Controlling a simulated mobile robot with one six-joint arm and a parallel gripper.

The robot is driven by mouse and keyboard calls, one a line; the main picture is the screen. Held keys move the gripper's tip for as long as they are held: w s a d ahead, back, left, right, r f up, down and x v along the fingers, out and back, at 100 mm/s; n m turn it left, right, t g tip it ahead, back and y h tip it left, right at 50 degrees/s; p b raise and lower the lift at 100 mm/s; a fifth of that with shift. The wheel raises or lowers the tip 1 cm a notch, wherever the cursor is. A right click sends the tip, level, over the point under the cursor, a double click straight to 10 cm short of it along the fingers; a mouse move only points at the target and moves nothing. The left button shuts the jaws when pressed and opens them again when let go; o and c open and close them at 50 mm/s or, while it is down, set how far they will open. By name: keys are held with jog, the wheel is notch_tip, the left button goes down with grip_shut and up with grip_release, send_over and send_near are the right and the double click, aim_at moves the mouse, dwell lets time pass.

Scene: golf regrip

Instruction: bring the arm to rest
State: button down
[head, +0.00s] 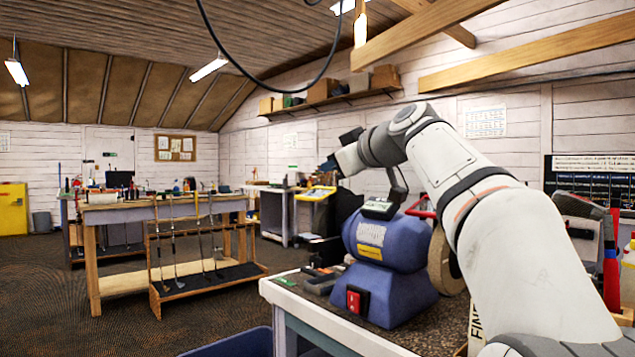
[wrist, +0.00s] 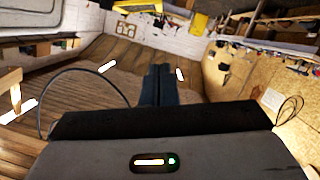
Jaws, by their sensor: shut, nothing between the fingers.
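My white and grey arm rises from the lower right of the head view and bends over toward the left. My gripper (head: 328,166) is at its far end, raised above the bench and pointing left, away from the head camera. In the wrist view the two dark fingers of my gripper (wrist: 157,72) lie side by side, closed together. Nothing shows between them. The gripper touches nothing that I can see.
A blue machine (head: 378,262) with a red switch stands on the near bench (head: 340,320), below my forearm. A rack of golf clubs (head: 208,285) stands before a wooden workbench (head: 150,211) at left. A shelf (head: 330,101) hangs behind. Open floor lies left.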

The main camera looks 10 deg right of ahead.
jog(key=s+d+f+m+g+h+p, duration=0.1)
jog(key=s+f+m+g+h+p, duration=0.1)
jog(key=s+f+p, duration=0.5)
jog(key=s+d+f+m+g+h+p, duration=0.1)
jog(key=s+f+m+g+h+p, duration=0.1)
jog(key=s+f+m+g+p, duration=0.2)
jog(key=s+d+f+m+g+h+p, duration=0.1)
jog(key=s+f+m+g+h+p, duration=0.2)
jog(key=s+f+p, duration=0.8)
jog(key=s+m+g+p, duration=0.1)
jog(key=s+p, duration=0.3)
jog(key=s, duration=0.5)
jog(key=shift+s+g+p, duration=0.3)
jog(key=shift+g+p, duration=0.1)
jog(key=shift+g, duration=0.1)
jog(key=shift+r, duration=0.1)
